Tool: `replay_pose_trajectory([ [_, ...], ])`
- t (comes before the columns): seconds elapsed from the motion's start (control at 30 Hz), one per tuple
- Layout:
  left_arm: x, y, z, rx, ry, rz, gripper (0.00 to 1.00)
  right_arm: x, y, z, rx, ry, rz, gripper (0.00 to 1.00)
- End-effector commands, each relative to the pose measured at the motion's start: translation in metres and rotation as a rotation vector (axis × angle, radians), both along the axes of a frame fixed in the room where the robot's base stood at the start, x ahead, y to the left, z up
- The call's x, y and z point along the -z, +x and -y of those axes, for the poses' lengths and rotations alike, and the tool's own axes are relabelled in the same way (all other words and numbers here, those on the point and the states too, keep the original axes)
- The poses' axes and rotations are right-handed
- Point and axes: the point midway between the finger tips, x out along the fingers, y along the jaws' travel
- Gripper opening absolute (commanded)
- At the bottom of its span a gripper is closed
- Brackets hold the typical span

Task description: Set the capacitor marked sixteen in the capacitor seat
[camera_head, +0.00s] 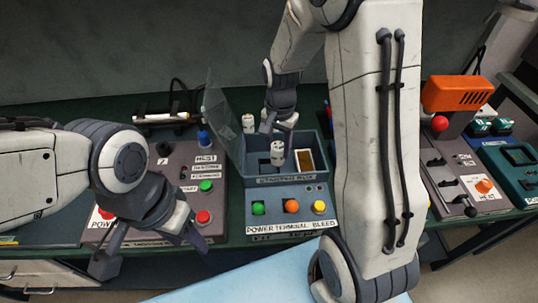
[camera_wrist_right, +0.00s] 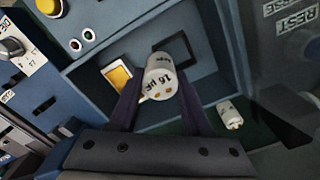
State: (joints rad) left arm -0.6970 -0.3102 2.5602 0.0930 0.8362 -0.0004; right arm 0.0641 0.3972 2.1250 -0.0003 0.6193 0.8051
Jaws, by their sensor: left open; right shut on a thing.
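My right gripper (camera_head: 279,132) reaches down over the blue open box (camera_head: 240,183) and is shut on a white capacitor (camera_head: 277,153). In the right wrist view this capacitor (camera_wrist_right: 160,78) reads "16 UF" and sits between the fingers, its end with terminals facing the camera. A dark square outline (camera_wrist_right: 184,50) on the box floor, possibly the capacitor seat, lies just behind it; contact with it is unclear. A second white capacitor (camera_head: 248,123) stands at the back left, also in the wrist view (camera_wrist_right: 230,115). My left gripper (camera_head: 150,250) is open and empty over the left panel's front.
A yellow block in a pale frame (camera_head: 304,160) lies in the box, right of the held capacitor. A clear raised lid (camera_head: 222,115) stands at the box's left. Green, orange and yellow buttons (camera_head: 291,206) line its front. A red-buttoned panel (camera_head: 205,187) is left.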

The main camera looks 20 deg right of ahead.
Motion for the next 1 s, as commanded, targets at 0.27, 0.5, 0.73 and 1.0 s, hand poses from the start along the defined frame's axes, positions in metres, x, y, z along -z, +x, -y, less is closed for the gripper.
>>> replay_pose_trajectory([
  [0.27,-0.004,0.000,0.000,0.000,0.000,0.000,0.50,0.019,0.021,-0.018,0.000,0.000,-0.001,0.00],
  [0.5,-0.007,0.000,0.000,0.000,0.000,0.000,0.50,0.051,0.020,-0.018,0.001,0.000,-0.003,0.00],
  [0.73,-0.007,0.000,0.000,0.000,0.000,0.000,0.50,0.057,0.021,-0.018,0.001,0.000,0.000,0.00],
  [1.0,-0.005,0.000,0.000,0.000,0.000,0.000,0.50,0.060,0.021,-0.018,0.001,0.000,0.000,0.64],
])
